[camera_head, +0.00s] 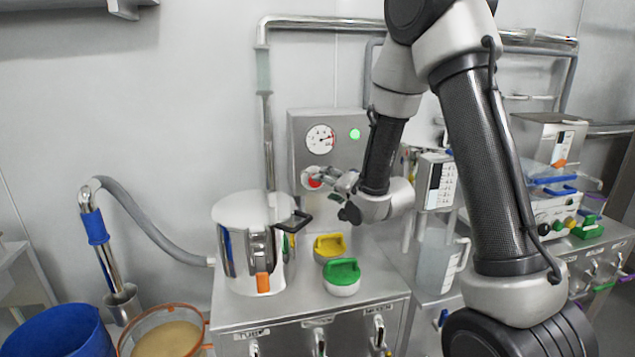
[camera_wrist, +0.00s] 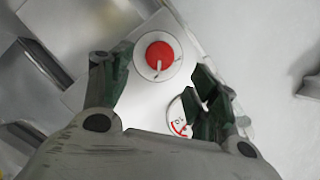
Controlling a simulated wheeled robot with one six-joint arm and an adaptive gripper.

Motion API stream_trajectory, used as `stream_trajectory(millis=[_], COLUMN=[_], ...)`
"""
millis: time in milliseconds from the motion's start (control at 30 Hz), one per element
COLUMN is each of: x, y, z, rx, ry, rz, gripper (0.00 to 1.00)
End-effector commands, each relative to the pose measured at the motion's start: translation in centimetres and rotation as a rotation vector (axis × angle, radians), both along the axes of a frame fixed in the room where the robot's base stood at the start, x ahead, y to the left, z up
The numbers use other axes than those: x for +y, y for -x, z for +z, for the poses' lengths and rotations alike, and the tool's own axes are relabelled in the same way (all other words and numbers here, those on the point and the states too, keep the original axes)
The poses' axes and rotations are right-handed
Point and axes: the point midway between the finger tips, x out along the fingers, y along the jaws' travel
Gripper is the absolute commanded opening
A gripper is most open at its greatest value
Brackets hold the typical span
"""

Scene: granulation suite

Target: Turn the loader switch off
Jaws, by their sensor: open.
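The loader switch is a red round knob with a white pointer mark on a pale disc (camera_wrist: 159,56), seen in the wrist view between my open fingers. In the head view the red knob (camera_head: 314,183) shows low on the grey control panel (camera_head: 298,140), partly hidden by my gripper. My gripper (camera_head: 345,195) is just to the right of the knob in the head view. In the wrist view my gripper (camera_wrist: 155,95) is open and empty, its two dark fingers either side of the knob's lower side. I cannot tell whether a finger touches it.
A dial gauge (camera_head: 320,139) and a lit green lamp (camera_head: 355,134) sit above the knob. A steel vessel (camera_head: 232,250) stands left on the cabinet. Yellow-handled (camera_head: 329,246) and green-handled (camera_head: 342,276) lidded pots stand in front. A clear jug (camera_head: 436,262) stands right.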

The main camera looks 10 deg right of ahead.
Motion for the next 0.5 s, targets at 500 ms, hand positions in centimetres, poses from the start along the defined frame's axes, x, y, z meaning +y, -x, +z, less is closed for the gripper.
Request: stream_trajectory(millis=[500], x=[2.1], y=[-6.3], z=[-1.6], rx=[0.003], ry=[0.003], rz=[0.000], gripper=[0.60])
